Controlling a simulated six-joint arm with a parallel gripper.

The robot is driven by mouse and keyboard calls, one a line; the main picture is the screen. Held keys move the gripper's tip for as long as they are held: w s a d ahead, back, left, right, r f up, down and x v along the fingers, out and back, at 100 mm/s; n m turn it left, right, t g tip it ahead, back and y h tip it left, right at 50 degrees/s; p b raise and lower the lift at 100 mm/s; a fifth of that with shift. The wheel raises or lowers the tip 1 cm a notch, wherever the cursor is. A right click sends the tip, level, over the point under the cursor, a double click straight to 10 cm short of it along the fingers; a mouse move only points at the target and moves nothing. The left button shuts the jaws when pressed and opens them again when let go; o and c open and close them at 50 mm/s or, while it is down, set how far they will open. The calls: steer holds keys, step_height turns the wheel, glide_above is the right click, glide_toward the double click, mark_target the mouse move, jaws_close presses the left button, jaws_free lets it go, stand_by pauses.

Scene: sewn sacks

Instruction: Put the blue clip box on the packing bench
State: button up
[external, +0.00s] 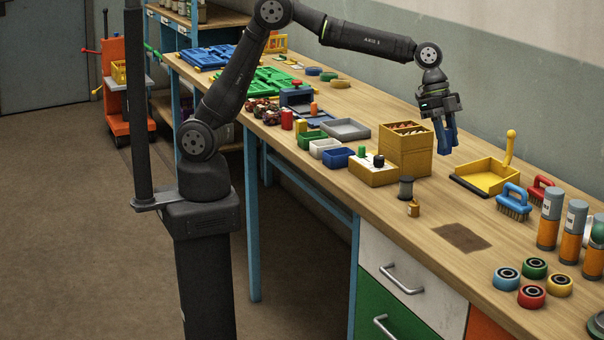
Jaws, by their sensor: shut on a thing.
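My gripper (445,122) hangs over the back half of the bench, pointing down. It is shut on a blue thing (447,142), which shows as a dark, upright, two-pronged shape below the jaws. It is too small and shaded to tell whether this is the blue clip box or where the fingers end. It appears to be above the bench top, right of the wooden divided box. A small open blue box (338,158) stands on the wooden packing bench (425,260), next to a white box (323,150) and a green box (312,141).
The wooden box (405,155) stands just left of my gripper, and a yellow dustpan (485,178) is to its right. Brushes (513,203), tubes (549,220) and tape rolls (532,296) fill the right end. Bare wood surrounds the brown patch (462,237).

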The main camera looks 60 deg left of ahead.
steer(key=w+a+n+t+y, duration=0.1)
steer(key=w+a+n, duration=0.3)
steer(key=a, duration=0.8)
steer(key=w+a+n+t, duration=0.15)
steer(key=w+a, duration=0.35)
steer(key=a, duration=0.7)
steer(key=a+n+y, duration=0.2)
steer(key=a+n, duration=0.4)
steer(key=a, duration=1.6)
steer(key=s+a+n+y, duration=0.1)
steer(key=s+a+n, duration=0.2)
steer(key=s+a, duration=0.45)
steer(key=s+a+n+y, duration=0.1)
steer(key=s+a+n, duration=0.25)
steer(key=a, duration=0.75)
steer(key=s+a+n+y, duration=0.1)
steer(key=s+a+n, duration=0.1)
steer(key=s+a, duration=0.55)
steer(key=shift+t, duration=0.35)
steer(key=x, duration=0.3)
steer(key=s+x, duration=0.1)
steer(key=x, duration=0.3)
steer(key=s+f+x, duration=0.1)
steer(key=x, duration=0.3)
steer(key=shift+d+f, duration=0.2)
steer(key=shift+d, duration=0.1)
steer(key=shift+f, duration=2.05)
